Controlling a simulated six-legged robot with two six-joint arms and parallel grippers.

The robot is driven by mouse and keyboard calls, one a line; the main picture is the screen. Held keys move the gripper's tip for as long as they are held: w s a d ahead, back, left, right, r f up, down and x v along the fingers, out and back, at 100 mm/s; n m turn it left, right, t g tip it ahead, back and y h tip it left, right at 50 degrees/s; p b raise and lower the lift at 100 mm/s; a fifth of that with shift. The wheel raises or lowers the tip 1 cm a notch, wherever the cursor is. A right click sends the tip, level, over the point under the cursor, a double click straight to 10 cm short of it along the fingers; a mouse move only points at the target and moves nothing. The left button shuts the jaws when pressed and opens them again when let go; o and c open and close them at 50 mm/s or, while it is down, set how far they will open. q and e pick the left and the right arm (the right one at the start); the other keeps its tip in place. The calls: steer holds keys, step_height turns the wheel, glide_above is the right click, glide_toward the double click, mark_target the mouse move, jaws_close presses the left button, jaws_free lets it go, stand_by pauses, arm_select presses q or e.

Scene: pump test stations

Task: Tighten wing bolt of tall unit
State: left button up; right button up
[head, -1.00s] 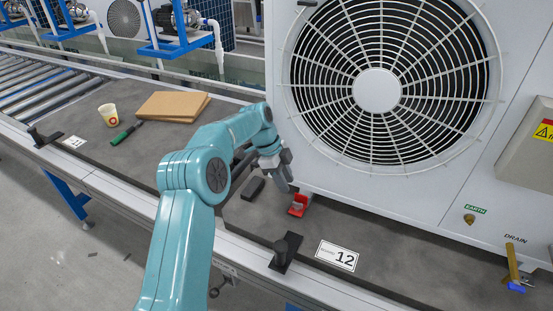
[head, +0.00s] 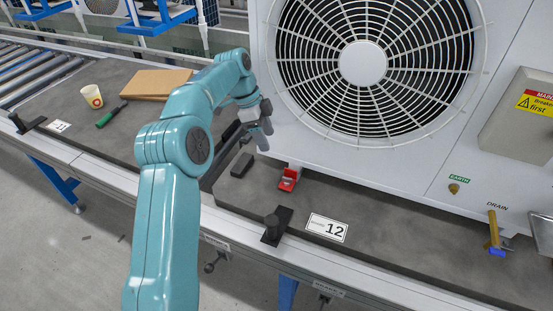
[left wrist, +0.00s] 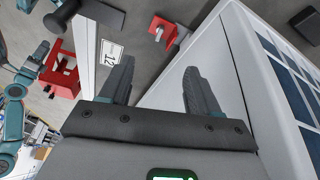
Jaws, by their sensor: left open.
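The tall white unit (head: 400,163) with a round fan grille fills the right of the head view. A small red bracket (head: 288,180) sits at its lower left foot. In the left wrist view the red bracket (left wrist: 168,36) shows a small metallic bolt-like part (left wrist: 159,33). I cannot make out its wings or how tight it is. My left gripper (head: 264,137) is above and left of the bracket, apart from it and near the unit's left edge. In the left wrist view its two fingers (left wrist: 160,84) are spread with nothing between them. My right gripper is not seen.
A black block (head: 242,165) lies left of the bracket. A black clamp (head: 274,226) and a "12" card (head: 327,228) are at the bench's front. A cup (head: 92,96), a green-handled tool (head: 111,115) and cardboard (head: 154,84) lie further left.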

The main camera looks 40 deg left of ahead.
mark_target(287, 178)
arm_select(q)
steer(key=s+d+n+t+y+b, duration=0.4)
steer(key=d+n+b, duration=0.55)
steer(key=n, duration=0.65)
steer(key=shift+g+y, duration=0.6)
steer(key=b+x, duration=0.1)
steer(key=x, duration=0.4)
steer(key=b+x, duration=0.2)
steer(key=x, duration=0.4)
steer(key=b+x, duration=0.2)
steer(key=x, duration=0.3)
steer(key=shift+a+f, duration=0.3)
steer(key=shift+a, duration=0.15)
